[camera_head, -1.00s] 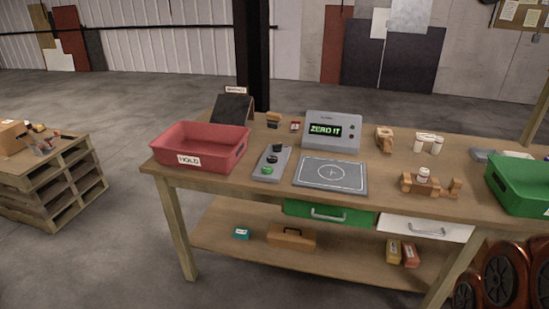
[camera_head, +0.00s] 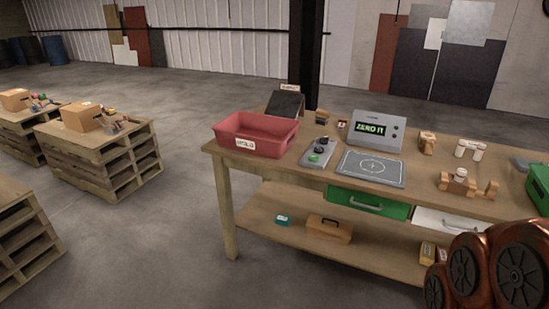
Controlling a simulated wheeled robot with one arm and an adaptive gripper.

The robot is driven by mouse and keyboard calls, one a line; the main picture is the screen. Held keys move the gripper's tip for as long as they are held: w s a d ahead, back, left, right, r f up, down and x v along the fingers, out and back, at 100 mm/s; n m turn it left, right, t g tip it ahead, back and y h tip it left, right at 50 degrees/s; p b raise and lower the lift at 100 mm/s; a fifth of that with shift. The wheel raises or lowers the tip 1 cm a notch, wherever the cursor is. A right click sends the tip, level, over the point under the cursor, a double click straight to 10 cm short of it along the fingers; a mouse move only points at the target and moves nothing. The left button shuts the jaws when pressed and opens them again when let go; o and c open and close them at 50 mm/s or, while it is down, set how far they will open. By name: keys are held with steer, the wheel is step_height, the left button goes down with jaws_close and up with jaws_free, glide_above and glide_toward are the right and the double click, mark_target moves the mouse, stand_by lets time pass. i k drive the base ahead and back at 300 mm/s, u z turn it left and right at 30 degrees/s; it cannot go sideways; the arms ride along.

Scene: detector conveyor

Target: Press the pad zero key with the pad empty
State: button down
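The flat grey pad (camera_head: 371,167) with a white circle and cross lies on the workbench (camera_head: 285,183), and nothing rests on it. Behind it stands a grey display box (camera_head: 376,133) whose green screen reads "ZERO IT". To the left of the pad is a slim grey key panel (camera_head: 321,153). It carries a green button (camera_head: 314,158) at the near end and dark buttons behind it. I cannot read any key labels. My gripper is not in view; only copper-coloured round parts of my arm show at the lower right.
A red bin (camera_head: 255,135) marked "HOLD" stands at the bench's left end. A wooden holder (camera_head: 459,182) and white bottles (camera_head: 468,149) sit to the right, with a green bin (camera_head: 539,187) at the right edge. Pallets (camera_head: 100,155) stand left. Floor between is clear.

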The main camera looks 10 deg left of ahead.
mark_target(318, 150)
steer(key=u, duration=0.3)
steer(key=k, duration=0.35)
steer(key=u, duration=0.95)
steer(key=i, duration=0.9)
steer(key=u, duration=0.6)
steer(key=i, duration=1.25)
steer(key=z, duration=1.05)
steer(key=i, duration=0.8)
steer(key=z, duration=0.7)
